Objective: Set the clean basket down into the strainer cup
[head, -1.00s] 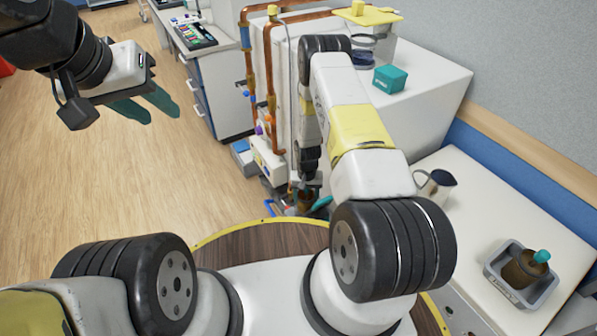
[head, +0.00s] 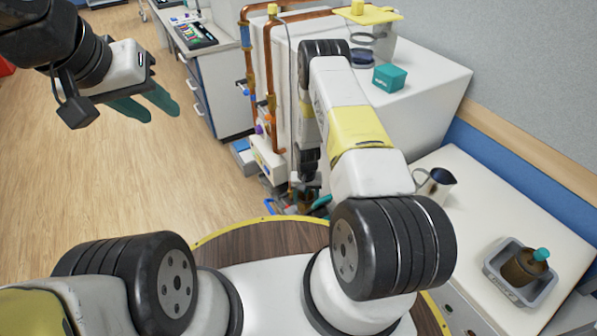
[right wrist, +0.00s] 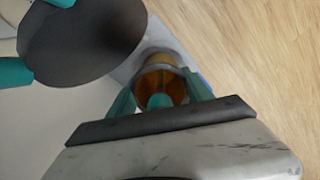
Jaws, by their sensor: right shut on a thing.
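In the right wrist view, my right gripper (right wrist: 160,99) has its teal fingers closed around a teal knob, which I take to be the top of the clean basket (right wrist: 158,101). Beyond the knob is a grey round rim, the strainer cup (right wrist: 160,56), with amber-brown sides showing inside it. The basket is lined up over or within this opening; its depth cannot be told. In the head view, the right gripper (head: 308,201) is low beside the copper pipes, partly hidden by my arm. My left gripper (head: 146,104) is open and empty over the floor.
A dark disc with teal tabs (right wrist: 82,42) stands close beside the cup. Copper pipes (head: 251,85) rise by the white cabinet. A grey tray (head: 492,275) with a brown, teal-knobbed basket (head: 525,267) and a metal jug (head: 434,187) stand on the right-hand counter.

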